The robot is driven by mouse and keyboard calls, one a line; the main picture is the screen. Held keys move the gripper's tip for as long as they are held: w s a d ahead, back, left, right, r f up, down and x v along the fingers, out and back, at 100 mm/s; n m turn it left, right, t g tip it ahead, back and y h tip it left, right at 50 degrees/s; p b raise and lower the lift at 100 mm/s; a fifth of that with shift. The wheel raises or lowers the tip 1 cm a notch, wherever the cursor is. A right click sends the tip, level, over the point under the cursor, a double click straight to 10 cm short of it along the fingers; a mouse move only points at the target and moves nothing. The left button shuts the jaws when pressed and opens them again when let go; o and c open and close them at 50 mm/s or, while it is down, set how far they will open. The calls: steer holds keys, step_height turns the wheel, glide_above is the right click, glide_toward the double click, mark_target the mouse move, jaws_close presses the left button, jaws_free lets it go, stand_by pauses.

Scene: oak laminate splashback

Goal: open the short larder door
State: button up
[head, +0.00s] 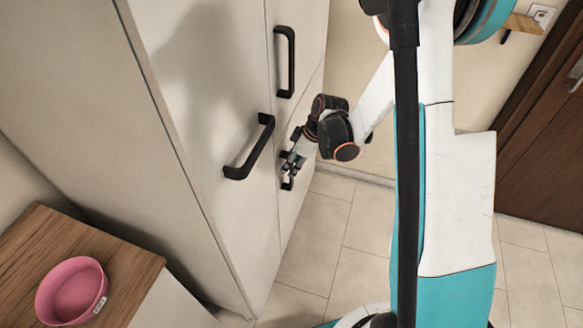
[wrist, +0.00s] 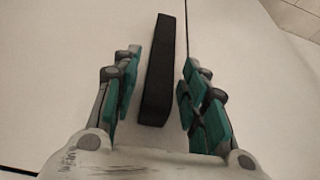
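The tall pale larder cabinet has several doors with black bar handles. The lower right door (head: 291,205) carries a small black handle (head: 287,184), partly hidden by my gripper (head: 291,163) in the head view. In the wrist view the black handle (wrist: 158,75) stands upright between the two teal-padded fingers of my gripper (wrist: 160,78). The fingers are open, with a gap showing on each side of the handle. A dark door seam (wrist: 185,35) runs close to the handle. The doors look shut. I cannot tell for sure which door is the short one.
A large left door handle (head: 250,150) juts out close to my gripper, and an upper right door handle (head: 285,62) is above. A wooden counter (head: 120,265) with a pink bowl (head: 72,290) stands at lower left. Tiled floor (head: 350,235) in front is clear.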

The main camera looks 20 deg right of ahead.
steer(key=shift+w+a+f, duration=0.1)
steer(key=shift+a+f, duration=0.05)
steer(key=shift+f, duration=0.35)
jaws_close()
